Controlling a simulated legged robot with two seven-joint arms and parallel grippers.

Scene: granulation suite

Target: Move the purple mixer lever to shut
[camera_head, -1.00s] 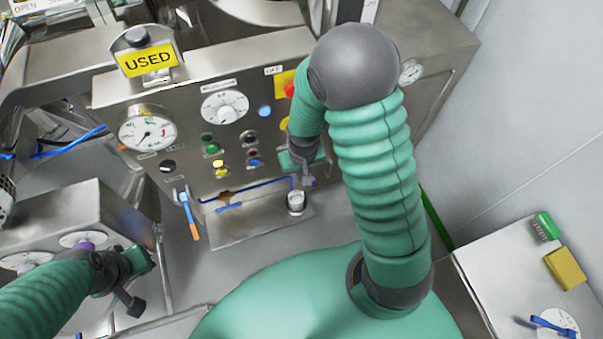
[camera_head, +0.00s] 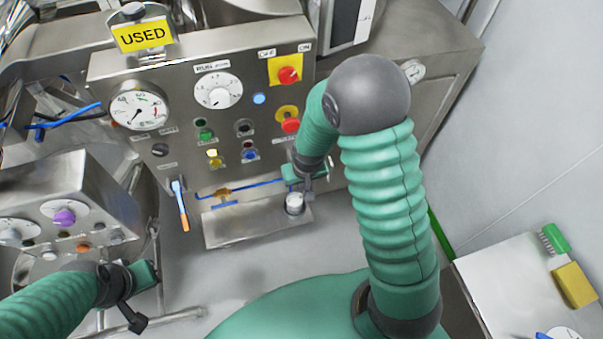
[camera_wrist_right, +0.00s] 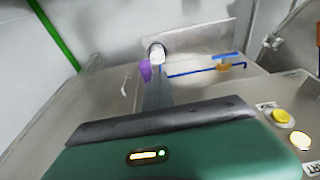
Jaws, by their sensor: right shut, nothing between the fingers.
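A purple lever (camera_wrist_right: 146,70) shows in the right wrist view, just left of the finger end and beside a small white cup-like fitting (camera_wrist_right: 157,53). In the head view my right gripper (camera_head: 307,188) hides that lever; the white fitting (camera_head: 294,203) shows just left of the fingertips. My right gripper also shows in the wrist view (camera_wrist_right: 157,92), shut and empty, its tip close to the lever; contact cannot be told. My left gripper (camera_head: 132,308) is at lower left, in front of a steel box; its jaw state is unclear.
The steel control panel (camera_head: 180,110) carries a gauge, dials, buttons and a yellow USED sign (camera_head: 143,36). A blue pipe with a brass valve (camera_head: 222,193) runs above a steel tray (camera_head: 230,232). A purple knob (camera_head: 64,217) is on the left box. A side table (camera_head: 500,285) stands right.

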